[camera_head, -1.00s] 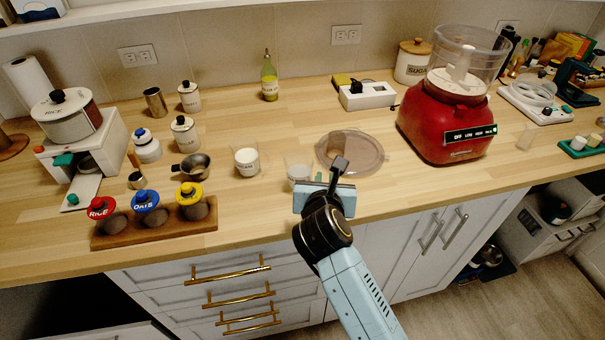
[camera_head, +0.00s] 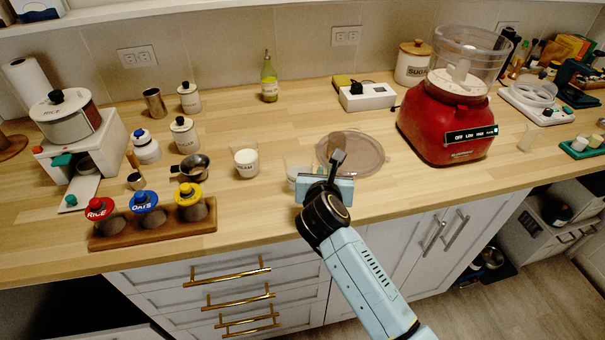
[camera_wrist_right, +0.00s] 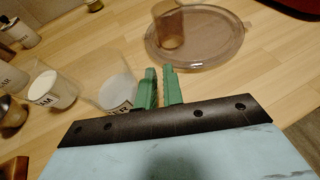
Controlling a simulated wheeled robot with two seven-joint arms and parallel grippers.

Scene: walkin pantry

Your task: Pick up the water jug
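The water jug (camera_head: 294,169) is a clear, see-through vessel standing upright on the wooden counter near its front edge. In the right wrist view the jug (camera_wrist_right: 112,88) is left of the fingers, with a label ending in "ER" partly hidden by the left finger. My right gripper (camera_head: 333,172) is low over the counter's front part, just right of the jug. Its two green fingers (camera_wrist_right: 161,86) are close together with a narrow gap. I cannot tell whether they touch the jug or hold any part of it. My left gripper is out of view.
A round translucent lid or tray (camera_head: 368,155) lies behind the gripper, with a clear brownish cup (camera_wrist_right: 169,28) on it. A cream-labelled glass (camera_head: 246,162) stands left of the jug. A red food processor (camera_head: 440,125) is at right, a wooden jar rack (camera_head: 150,233) at left.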

